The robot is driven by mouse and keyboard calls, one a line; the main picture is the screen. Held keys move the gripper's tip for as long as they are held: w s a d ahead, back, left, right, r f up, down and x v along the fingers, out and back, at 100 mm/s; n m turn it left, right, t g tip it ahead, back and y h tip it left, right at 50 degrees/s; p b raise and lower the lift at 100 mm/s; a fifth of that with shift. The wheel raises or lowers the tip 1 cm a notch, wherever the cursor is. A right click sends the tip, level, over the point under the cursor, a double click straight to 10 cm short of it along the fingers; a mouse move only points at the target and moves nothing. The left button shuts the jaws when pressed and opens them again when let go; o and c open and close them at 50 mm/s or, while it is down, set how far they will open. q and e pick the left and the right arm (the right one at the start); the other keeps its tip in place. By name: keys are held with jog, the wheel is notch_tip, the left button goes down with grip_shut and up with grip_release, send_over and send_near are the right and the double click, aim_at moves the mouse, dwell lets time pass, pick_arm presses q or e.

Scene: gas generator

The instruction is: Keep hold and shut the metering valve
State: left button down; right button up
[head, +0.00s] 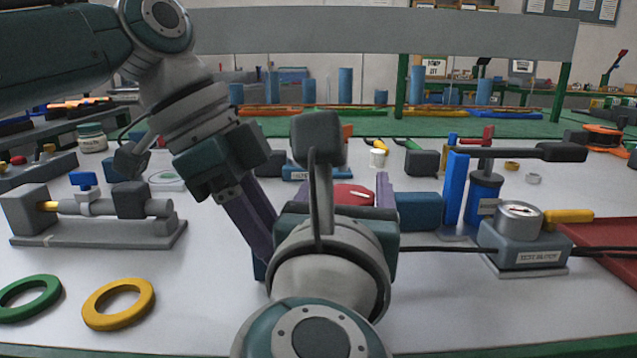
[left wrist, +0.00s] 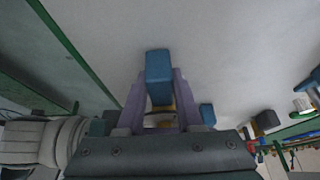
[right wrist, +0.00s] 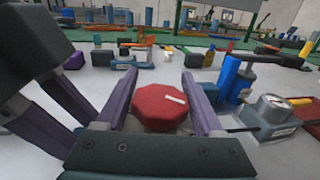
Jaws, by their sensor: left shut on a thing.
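The metering valve's red knob (head: 352,194) shows behind my right gripper in the head view, with a white mark on top. In the right wrist view the knob (right wrist: 160,108) lies between the purple fingers of my right gripper (right wrist: 160,100). These fingers stand apart on either side of it; I cannot tell whether they touch it. My left gripper (left wrist: 153,95) is shut on a blue block (left wrist: 159,68), which appears to be part of the valve's body. Another blue block (head: 417,211) shows right of the knob. My right gripper hides much of the valve in the head view.
A test meter (head: 522,240) with a dial and cable stands on the right, beside a blue pump (head: 484,200) and a red tray (head: 610,240). A grey fixture (head: 95,225) stands at left. Green (head: 30,290) and yellow (head: 118,303) rings lie at front left.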

jog(key=o, duration=0.3)
jog(key=shift+o, duration=0.2)
jog(key=s, duration=0.4)
jog(key=s+a, duration=0.1)
jog(key=s, duration=0.3)
jog(key=s+a, duration=0.1)
jog(key=s, duration=0.2)
jog(key=shift+s+a, duration=0.1)
jog(key=shift+s, duration=0.3)
